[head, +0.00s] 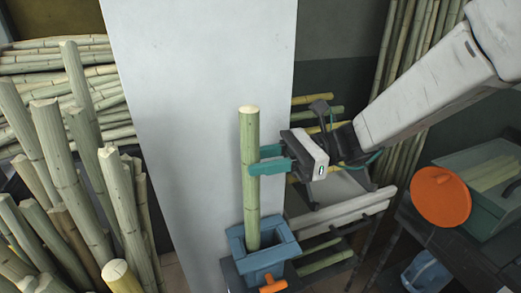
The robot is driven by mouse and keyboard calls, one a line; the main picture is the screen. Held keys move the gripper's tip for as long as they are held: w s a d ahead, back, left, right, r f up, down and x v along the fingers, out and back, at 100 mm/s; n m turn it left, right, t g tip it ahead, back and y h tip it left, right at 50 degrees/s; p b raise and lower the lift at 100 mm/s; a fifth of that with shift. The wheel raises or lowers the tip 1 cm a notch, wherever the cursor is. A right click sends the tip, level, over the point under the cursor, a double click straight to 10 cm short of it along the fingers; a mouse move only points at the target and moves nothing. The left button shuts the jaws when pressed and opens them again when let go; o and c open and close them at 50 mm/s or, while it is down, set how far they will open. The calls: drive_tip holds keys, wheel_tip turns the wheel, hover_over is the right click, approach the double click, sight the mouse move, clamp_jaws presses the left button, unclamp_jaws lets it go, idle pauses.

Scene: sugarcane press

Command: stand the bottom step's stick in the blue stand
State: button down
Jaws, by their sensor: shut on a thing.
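My gripper (258,160), with teal fingers, is shut on a green cane stick (252,205) at about its middle height. The stick stands nearly upright. Its lower end is inside the opening of the blue stand (284,254); whether it rests on the stand's floor cannot be told. An orange handle (273,284) shows at the stand's front. Behind and right of the stand is a stepped rack, whose low step (343,256) holds green sticks (324,262). My gripper and arm partly hide the upper steps.
A pale panel (200,110) rises behind the stick. Many cane sticks (65,160) stand and lie at the left. On the right are an orange disc (440,197), a green bin (490,170) with sticks, and a blue jug (425,274). More canes lean at the back.

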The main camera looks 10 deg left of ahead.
wheel_tip(320, 180, down, 7)
drive_tip(key=shift+f, duration=0.2)
idle(0.7)
idle(0.4)
drive_tip(key=shift+c, duration=2.1)
unclamp_jaws()
drive_tip(key=v, duration=0.7)
